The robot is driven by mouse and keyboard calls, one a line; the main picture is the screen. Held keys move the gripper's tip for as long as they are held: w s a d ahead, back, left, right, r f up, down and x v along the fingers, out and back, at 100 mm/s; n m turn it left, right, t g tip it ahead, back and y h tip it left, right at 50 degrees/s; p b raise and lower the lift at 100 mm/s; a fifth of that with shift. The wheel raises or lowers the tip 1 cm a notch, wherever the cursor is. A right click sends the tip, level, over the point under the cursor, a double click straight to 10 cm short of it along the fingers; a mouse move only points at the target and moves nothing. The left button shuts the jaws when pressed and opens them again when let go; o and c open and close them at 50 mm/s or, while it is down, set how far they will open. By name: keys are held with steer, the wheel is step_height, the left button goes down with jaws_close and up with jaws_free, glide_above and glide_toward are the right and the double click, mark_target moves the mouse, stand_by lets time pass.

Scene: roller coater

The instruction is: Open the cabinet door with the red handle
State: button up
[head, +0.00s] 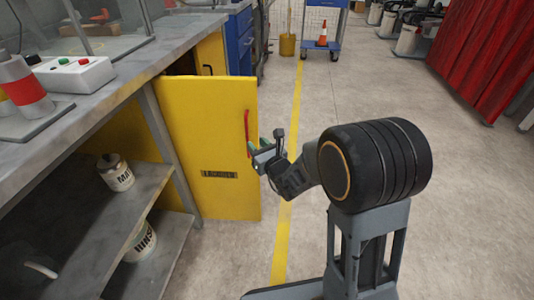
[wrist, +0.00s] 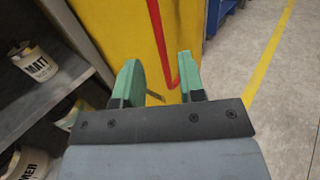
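The yellow cabinet door (head: 205,130) stands swung out from under the bench, with a dark gap behind its top edge. Its red handle (head: 247,128) is a vertical bar near the door's free edge. My gripper (head: 262,150) is at the lower end of the handle, beside the free edge. In the wrist view my gripper (wrist: 158,62) has its green fingers apart. The red handle (wrist: 160,45) runs down between them, close to the right finger, and the yellow door (wrist: 120,30) is just beyond. I cannot tell whether a finger touches the handle.
The grey bench (head: 110,90) and its open shelf (head: 130,205) with labelled cans (head: 115,173) are at left. Blue drawers (head: 240,40) stand behind the door. The floor (head: 370,90) at right is clear.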

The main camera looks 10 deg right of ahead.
steer(key=b+v, duration=0.5)
steer(key=v, duration=0.1)
steer(key=shift+s, duration=0.2)
stand_by(0.4)
